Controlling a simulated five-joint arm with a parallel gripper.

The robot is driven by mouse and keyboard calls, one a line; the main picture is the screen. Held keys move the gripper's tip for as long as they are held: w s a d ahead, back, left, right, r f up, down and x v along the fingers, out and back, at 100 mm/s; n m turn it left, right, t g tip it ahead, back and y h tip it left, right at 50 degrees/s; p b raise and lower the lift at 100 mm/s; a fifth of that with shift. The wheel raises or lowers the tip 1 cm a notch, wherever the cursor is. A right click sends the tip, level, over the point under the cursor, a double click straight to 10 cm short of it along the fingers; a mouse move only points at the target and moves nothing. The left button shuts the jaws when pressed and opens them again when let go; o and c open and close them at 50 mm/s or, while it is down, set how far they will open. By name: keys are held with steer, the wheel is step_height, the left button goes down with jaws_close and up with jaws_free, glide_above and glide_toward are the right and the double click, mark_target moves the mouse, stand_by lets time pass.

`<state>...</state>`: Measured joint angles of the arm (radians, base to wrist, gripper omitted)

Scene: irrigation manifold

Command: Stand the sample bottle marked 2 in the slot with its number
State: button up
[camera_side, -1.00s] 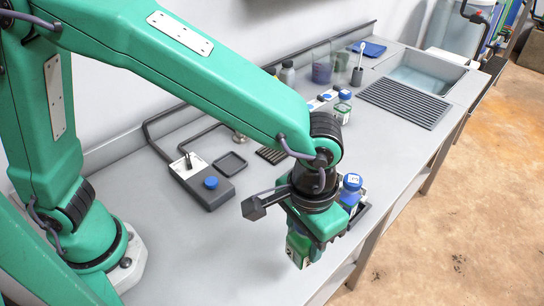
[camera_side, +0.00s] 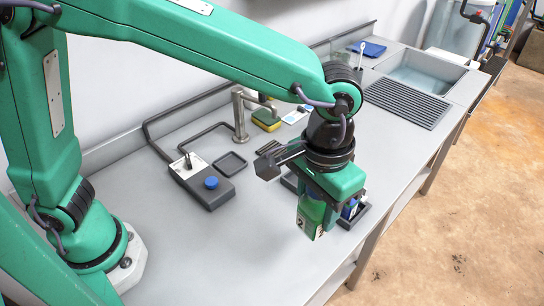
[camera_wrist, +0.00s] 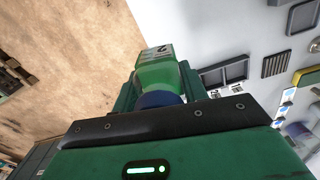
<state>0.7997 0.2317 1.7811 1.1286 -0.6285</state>
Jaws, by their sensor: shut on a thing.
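My gripper (camera_side: 322,198) is shut on a green bottle (camera_side: 311,221), held above the counter with its label facing outward. The wrist view shows the same bottle (camera_wrist: 157,72) between the jaws, with a blue cap and a white label that reads 2. A dark slotted rack (camera_side: 361,213) stands just behind and right of the bottle in the side view, partly hidden by my gripper. The wrist view shows part of the rack (camera_wrist: 224,76) with open compartments; slot numbers cannot be read.
A grey box with a blue button (camera_side: 211,183) and a small dark tray (camera_side: 231,162) lie to the left. A bent tap (camera_side: 240,115) and a yellow-green sponge (camera_side: 267,120) stand behind. A ribbed drainer (camera_side: 408,101) and sink (camera_side: 428,72) are at back right. The front-left counter is clear.

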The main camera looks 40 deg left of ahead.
steer(key=w+a+n, duration=0.1)
steer(key=w+a, duration=0.4)
steer(key=w, duration=0.4)
steer(key=w+a+n, duration=0.1)
steer(key=w+a, duration=0.4)
steer(key=w, duration=0.5)
steer(key=f, duration=0.5)
steer(key=shift+s+f, duration=0.2)
steer(key=shift+s, duration=0.15)
steer(key=shift+f, duration=0.1)
steer(key=shift+f, duration=4.9)
steer(key=shift+f, duration=0.1)
steer(key=o, duration=0.9)
steer(key=shift+c, duration=0.2)
